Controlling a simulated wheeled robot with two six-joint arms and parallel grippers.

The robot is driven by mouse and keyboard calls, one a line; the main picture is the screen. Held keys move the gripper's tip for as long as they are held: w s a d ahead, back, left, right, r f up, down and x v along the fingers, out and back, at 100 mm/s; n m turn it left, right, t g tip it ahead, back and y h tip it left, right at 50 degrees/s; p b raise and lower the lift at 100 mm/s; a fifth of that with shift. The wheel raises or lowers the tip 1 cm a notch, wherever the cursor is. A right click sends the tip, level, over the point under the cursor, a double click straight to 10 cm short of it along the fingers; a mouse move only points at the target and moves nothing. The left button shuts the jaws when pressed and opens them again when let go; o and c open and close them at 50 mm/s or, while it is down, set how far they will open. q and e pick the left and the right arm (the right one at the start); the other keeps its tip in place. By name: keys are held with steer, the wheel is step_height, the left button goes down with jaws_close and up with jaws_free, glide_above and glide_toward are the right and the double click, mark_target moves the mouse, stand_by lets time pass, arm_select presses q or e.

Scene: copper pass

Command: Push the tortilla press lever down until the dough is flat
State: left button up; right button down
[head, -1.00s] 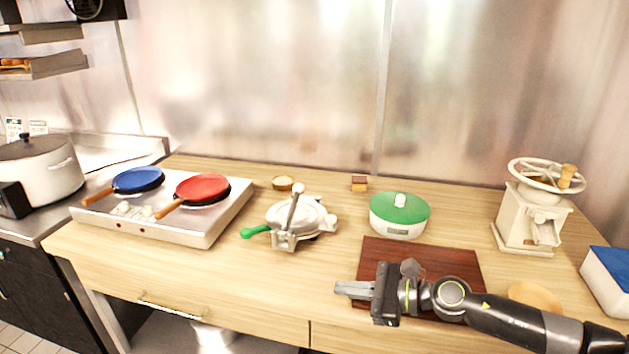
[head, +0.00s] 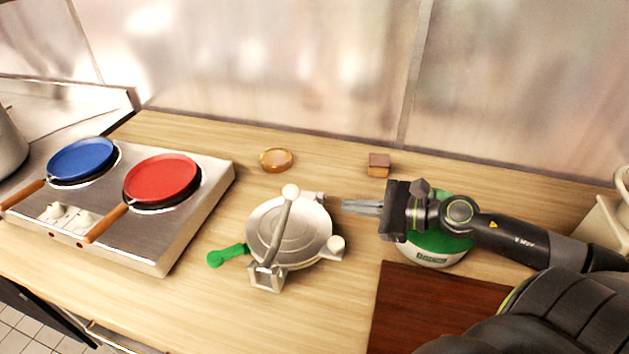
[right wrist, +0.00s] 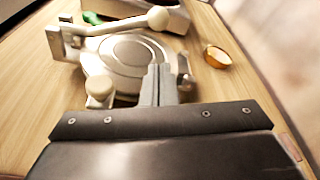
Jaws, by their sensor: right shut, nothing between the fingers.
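The tortilla press (head: 310,236) stands on the counter with its round silver plates closed together. Its lever (head: 282,225) has a pale ball at the tip and lies back over the top plate. A green handle (head: 228,255) sticks out to the left. No dough shows. My right gripper (head: 345,206) is shut and empty, in the air just right of the press, pointing left. In the right wrist view its fingertips (right wrist: 160,75) are in front of the press plate (right wrist: 118,60), with the lever's ball (right wrist: 158,18) beyond them. My left gripper is not in view.
A green-topped scale (head: 436,246) is under my right arm, with a dark red board (head: 420,310) in front. A small bowl (head: 276,160) and brown block (head: 379,165) lie behind. A burner unit (head: 150,247) with blue and red pans stands left.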

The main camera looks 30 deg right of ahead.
steer(key=p+x, duration=0.1)
steer(key=x, duration=0.1)
steer(key=p+x, duration=0.1)
steer(key=x, duration=0.2)
steer(key=p+x, duration=0.1)
steer(key=x, duration=0.2)
steer(key=shift+w+a+r+p, duration=0.1)
steer(key=shift+w+r+p, duration=0.05)
steer(key=shift+r+p, duration=0.15)
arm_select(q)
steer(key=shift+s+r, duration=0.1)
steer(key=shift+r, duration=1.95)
arm_select(e)
steer(key=shift+x, duration=0.9)
steer(key=shift+f, duration=0.15)
steer(key=shift+a+r+p, duration=0.2)
steer(key=shift+r+p, duration=0.3)
steer(key=shift+r, duration=0.2)
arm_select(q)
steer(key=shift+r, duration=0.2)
